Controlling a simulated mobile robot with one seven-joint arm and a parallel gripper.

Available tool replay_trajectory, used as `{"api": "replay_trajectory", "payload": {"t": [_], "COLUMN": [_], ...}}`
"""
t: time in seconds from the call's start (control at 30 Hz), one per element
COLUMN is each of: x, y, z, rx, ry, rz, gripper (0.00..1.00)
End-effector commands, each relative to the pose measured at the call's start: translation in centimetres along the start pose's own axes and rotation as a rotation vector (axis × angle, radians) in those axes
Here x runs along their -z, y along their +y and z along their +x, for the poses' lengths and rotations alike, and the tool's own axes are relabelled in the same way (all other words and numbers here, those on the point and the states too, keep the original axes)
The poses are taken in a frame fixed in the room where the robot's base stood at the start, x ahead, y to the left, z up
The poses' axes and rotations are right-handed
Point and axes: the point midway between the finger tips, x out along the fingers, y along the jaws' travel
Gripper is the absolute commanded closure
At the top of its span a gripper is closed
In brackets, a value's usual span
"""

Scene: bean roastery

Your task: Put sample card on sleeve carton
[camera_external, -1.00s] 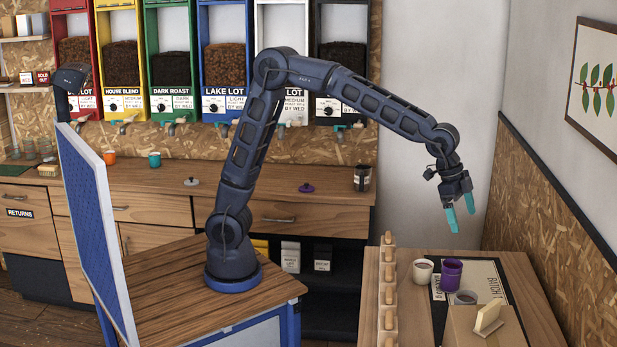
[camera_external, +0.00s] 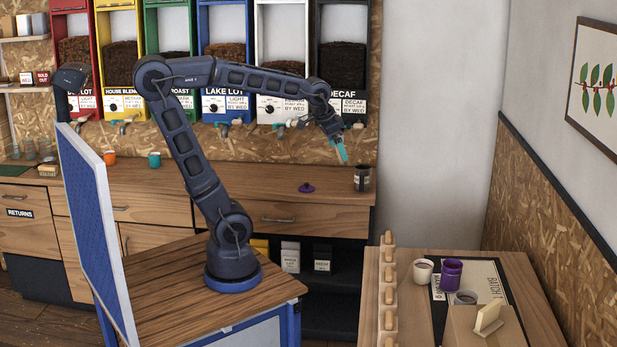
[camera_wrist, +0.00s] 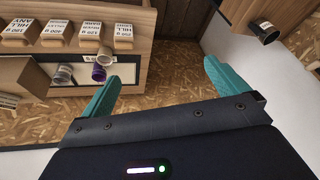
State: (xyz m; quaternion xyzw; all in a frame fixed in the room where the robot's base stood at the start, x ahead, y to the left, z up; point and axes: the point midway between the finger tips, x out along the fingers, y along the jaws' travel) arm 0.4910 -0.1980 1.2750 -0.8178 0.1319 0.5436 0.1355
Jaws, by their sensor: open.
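A brown box, which looks like the sleeve carton (camera_external: 462,327), stands at the front of the right-hand table. My gripper (camera_external: 342,150) is open and empty, high up in front of the bean bins and well away from the carton. A brown box at the left edge (camera_wrist: 22,78) looks like the same carton.
A white cup (camera_external: 422,271), a purple cup (camera_external: 452,273) and a grey cup (camera_external: 465,298) stand beside the carton. A row of pale blocks (camera_external: 388,300) lines the table's left edge. A dark jar (camera_external: 362,178) stands on the back counter near my gripper.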

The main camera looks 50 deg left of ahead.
Motion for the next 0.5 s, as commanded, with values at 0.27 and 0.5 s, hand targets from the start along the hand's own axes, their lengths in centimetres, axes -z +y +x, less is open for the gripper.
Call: {"api": "replay_trajectory", "payload": {"t": [0.27, 0.5], "x": [-10.4, -15.2], "y": [-5.3, -6.5], "z": [-0.7, -0.4], "rx": [0.052, 0.068], "ry": [0.002, 0.004], "rz": [-0.25, -0.363], "gripper": [0.01, 0.01]}}
